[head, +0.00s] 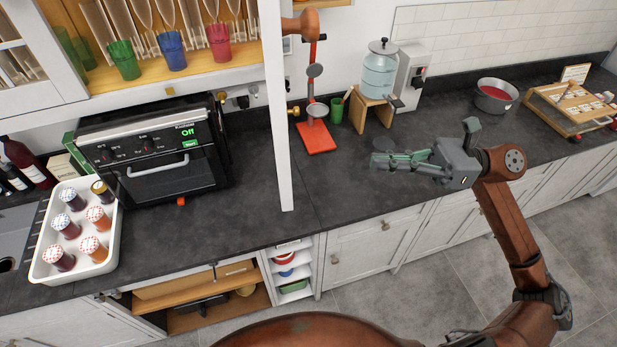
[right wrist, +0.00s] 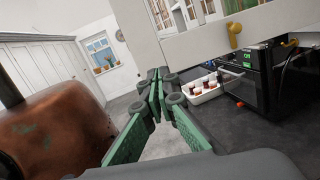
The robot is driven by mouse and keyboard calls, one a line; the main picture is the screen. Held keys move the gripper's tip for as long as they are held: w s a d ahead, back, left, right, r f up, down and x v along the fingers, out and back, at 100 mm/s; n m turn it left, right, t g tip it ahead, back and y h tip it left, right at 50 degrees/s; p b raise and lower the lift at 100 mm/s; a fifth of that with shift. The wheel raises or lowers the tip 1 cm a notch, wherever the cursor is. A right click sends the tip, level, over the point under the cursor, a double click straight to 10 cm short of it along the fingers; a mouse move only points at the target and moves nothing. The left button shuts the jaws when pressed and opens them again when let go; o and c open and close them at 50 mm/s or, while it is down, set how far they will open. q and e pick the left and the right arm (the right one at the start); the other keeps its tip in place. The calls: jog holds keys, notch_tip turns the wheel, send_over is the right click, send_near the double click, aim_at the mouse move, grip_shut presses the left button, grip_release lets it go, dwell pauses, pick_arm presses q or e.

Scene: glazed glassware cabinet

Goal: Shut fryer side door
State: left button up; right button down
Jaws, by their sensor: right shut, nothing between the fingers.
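The cabinet door beside the black countertop fryer (head: 150,150) stands open, seen nearly edge-on as a tall white frame (head: 279,120) jutting out over the counter. Its brass knob (head: 294,111) is on the right face. In the right wrist view the white door frame (right wrist: 200,52) crosses the top, with the knob (right wrist: 234,30) right of my fingers and glass above. My right gripper (head: 382,160) is shut and empty above the counter, right of the door and apart from it. Its green fingers (right wrist: 160,78) also show in the wrist view. My left gripper is not in view.
Coloured cups (head: 171,50) and glasses stand in the open cabinet. A white tray (head: 112,262) of jars is at left. A red-based stand (head: 317,139), a water dispenser (head: 380,72) and a pot (head: 495,95) stand at the back. The counter below my right gripper is clear.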

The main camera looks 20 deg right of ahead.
pick_arm(q)
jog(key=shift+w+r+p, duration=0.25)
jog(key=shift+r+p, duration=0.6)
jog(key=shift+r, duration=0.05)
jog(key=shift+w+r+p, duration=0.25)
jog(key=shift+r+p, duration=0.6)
jog(key=shift+p, duration=0.05)
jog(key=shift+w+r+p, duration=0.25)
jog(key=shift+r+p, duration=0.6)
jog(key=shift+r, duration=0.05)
pick_arm(e)
jog(key=a+n+g, duration=0.1)
jog(key=a, duration=1.3)
jog(key=shift+a+f+n+h, duration=0.2)
jog(key=shift+a+n+h, duration=0.2)
